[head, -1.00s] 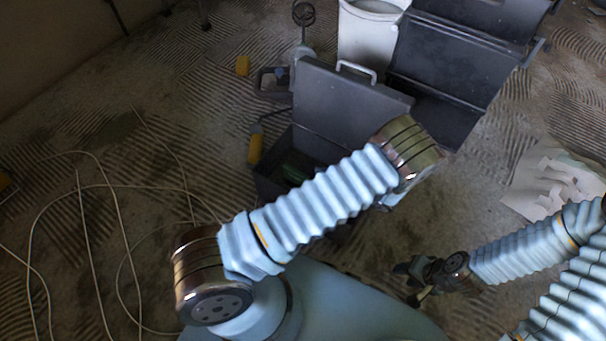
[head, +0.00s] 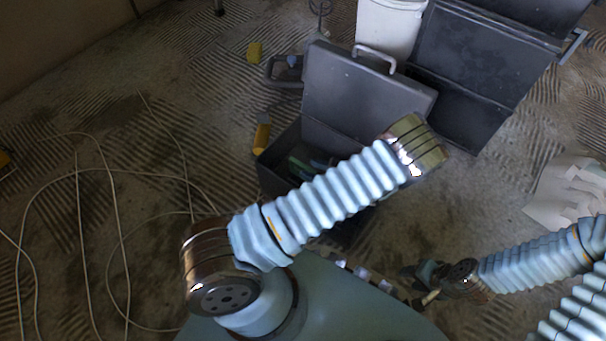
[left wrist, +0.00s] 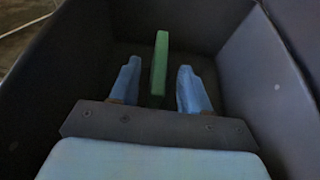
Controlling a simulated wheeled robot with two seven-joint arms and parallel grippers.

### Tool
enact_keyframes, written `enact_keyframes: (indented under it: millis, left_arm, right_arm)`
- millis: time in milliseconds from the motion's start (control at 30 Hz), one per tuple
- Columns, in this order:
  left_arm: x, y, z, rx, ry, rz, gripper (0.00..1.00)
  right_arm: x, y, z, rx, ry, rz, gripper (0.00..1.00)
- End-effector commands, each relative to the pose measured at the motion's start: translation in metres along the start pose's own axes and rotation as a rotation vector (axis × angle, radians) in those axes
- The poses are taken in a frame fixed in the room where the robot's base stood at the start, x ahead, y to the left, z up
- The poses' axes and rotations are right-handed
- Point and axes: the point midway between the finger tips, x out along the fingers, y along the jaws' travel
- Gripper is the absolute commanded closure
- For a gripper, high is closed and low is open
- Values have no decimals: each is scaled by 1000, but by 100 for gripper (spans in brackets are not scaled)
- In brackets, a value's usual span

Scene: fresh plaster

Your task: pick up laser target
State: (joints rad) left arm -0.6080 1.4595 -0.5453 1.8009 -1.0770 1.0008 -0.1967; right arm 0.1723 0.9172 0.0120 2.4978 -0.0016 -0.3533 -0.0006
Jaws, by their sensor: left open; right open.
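The laser target shows as a thin green plate (left wrist: 161,52) standing upright inside the open dark toolbox (left wrist: 60,60) in the left wrist view. My left gripper (left wrist: 158,68) is open, its two blue fingers on either side of the plate, with a visible gap on each side. In the head view the green plate (head: 297,164) shows small inside the toolbox (head: 275,170), partly hidden by my left arm. My right gripper (head: 418,285) is open and empty, low over the floor to the right, away from the toolbox.
The toolbox lid (head: 365,95) stands raised at the back. A white bucket (head: 388,28) and a larger dark open box (head: 475,75) stand behind. Yellow items (head: 262,135) lie left of the toolbox. A loose cable (head: 100,170) loops over the ridged floor at left. Crumpled paper (head: 560,190) lies at right.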

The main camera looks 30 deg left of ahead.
Motion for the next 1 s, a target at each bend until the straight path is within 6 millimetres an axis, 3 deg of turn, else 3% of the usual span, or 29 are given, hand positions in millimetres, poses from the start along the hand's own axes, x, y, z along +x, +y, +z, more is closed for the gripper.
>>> enact_keyframes:
  millis: [100,267,567,1000]
  left_arm:
    - [10,0,0,0,-1,0,53]
    - [9,0,0,0,0,0,53]
    - [9,0,0,0,0,0,99]
    - [8,0,4,0,0,0,100]
  right_arm:
    - [2,1,0,0,1,0,57]
    - [1,1,0,0,1,0,57]
    - [1,1,0,0,1,0,57]
    - [0,0,0,0,0,0,57]
